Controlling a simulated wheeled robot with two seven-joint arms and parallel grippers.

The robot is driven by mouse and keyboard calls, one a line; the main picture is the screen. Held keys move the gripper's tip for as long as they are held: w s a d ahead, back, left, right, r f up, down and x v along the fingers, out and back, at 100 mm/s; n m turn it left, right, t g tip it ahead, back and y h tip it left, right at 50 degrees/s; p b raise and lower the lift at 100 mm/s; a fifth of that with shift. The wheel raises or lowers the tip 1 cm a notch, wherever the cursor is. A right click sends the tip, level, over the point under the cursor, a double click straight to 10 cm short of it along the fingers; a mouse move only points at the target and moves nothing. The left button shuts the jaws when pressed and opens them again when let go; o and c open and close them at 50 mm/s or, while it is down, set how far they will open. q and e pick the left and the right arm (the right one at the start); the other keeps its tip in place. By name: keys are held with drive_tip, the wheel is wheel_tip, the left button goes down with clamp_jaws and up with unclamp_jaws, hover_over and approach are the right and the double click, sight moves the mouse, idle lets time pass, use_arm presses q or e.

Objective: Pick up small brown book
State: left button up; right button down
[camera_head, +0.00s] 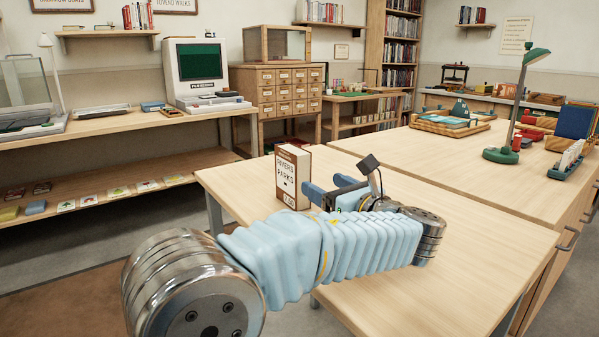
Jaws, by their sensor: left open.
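The small brown book (289,177) stands upright near the left corner of the near table (460,245). Its cover is white with brown bands and reads "Rivers & Parks". My left arm crosses the foreground from the left. My left gripper (325,186) is open just right of the book, with its blue fingers close to the book's right edge. I cannot tell whether a finger touches the book. No book shows held in the jaws. My arm hides part of the table below the gripper. My right gripper is not in view.
A green desk lamp (503,154), a card rack (567,160) and a wooden tray (437,123) stand farther back on the right. A computer (196,72) is on the left wall bench. The table's right front is clear.

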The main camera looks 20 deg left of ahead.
sight(306, 175)
use_arm(q)
drive_tip(key=x, duration=0.7)
drive_tip(key=shift+a, duration=0.1)
drive_tip(key=x, duration=0.5)
drive_tip(key=shift+s+a, duration=0.15)
drive_tip(key=shift+a, duration=0.1)
drive_tip(key=shift+c, duration=0.4)
drive_tip(key=shift+r, duration=0.1)
drive_tip(key=c, duration=1.1)
drive_tip(key=shift+r, duration=0.1)
drive_tip(key=shift+c, duration=0.2)
